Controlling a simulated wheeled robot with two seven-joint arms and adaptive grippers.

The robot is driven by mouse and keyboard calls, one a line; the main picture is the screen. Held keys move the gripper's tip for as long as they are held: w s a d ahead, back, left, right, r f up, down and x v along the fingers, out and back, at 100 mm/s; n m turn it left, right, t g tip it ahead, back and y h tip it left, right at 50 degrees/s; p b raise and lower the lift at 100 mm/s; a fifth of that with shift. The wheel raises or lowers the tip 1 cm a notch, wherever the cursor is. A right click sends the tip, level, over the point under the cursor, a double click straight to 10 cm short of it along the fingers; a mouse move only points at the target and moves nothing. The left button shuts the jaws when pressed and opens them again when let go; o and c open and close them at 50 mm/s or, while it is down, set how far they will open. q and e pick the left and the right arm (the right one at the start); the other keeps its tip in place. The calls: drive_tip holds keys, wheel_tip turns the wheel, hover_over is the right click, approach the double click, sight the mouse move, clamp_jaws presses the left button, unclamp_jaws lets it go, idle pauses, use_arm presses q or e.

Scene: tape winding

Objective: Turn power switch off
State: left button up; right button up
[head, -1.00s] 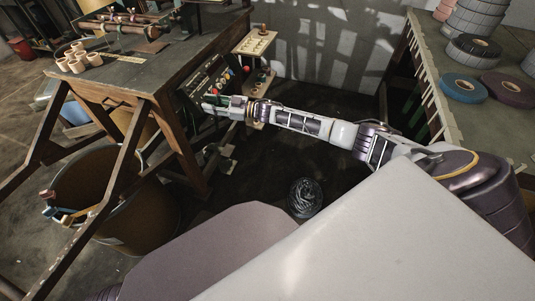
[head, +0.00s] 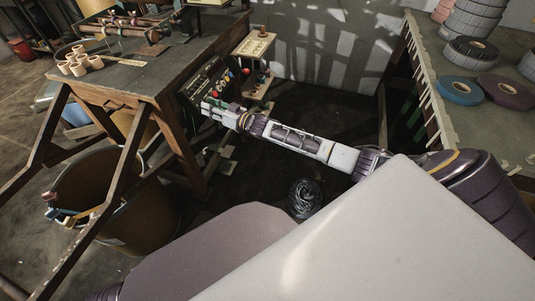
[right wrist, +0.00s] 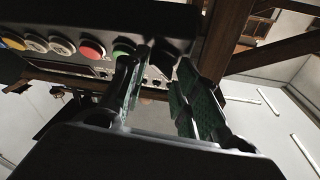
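The control panel (head: 207,85) is a dark box on the side of the wooden workbench, with several coloured buttons. In the right wrist view the panel (right wrist: 105,15) shows yellow, white, red and green buttons in a row. A black knob-like part (right wrist: 163,52), possibly the power switch, sits beside the green button (right wrist: 122,50). My right gripper (head: 206,108) is at the lower front of the panel. In the right wrist view its green-padded fingers (right wrist: 157,72) are apart, with the black part in line with the gap. I cannot tell whether they touch it. My left gripper is out of view.
The workbench (head: 125,77) stands at left, with a large brown bin (head: 140,215) below it. A small wooden shelf (head: 254,43) is behind the panel. A table with tape rolls (head: 460,90) is at right. Dark floor lies between.

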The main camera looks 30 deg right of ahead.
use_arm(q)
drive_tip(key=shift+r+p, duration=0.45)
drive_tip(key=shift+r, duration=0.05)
use_arm(e)
drive_tip(key=shift+a+m+t+h, duration=0.1)
drive_tip(key=shift+m+t+h, duration=0.1)
drive_tip(key=shift+m+h, duration=0.8)
drive_tip(key=shift+a+m+t+h, duration=0.15)
drive_tip(key=shift+m+h, duration=0.25)
drive_tip(key=shift+m, duration=1.1)
drive_tip(key=shift+s+m+h, duration=0.1)
drive_tip(key=shift+m+h, duration=0.3)
drive_tip(key=shift+m, duration=0.1)
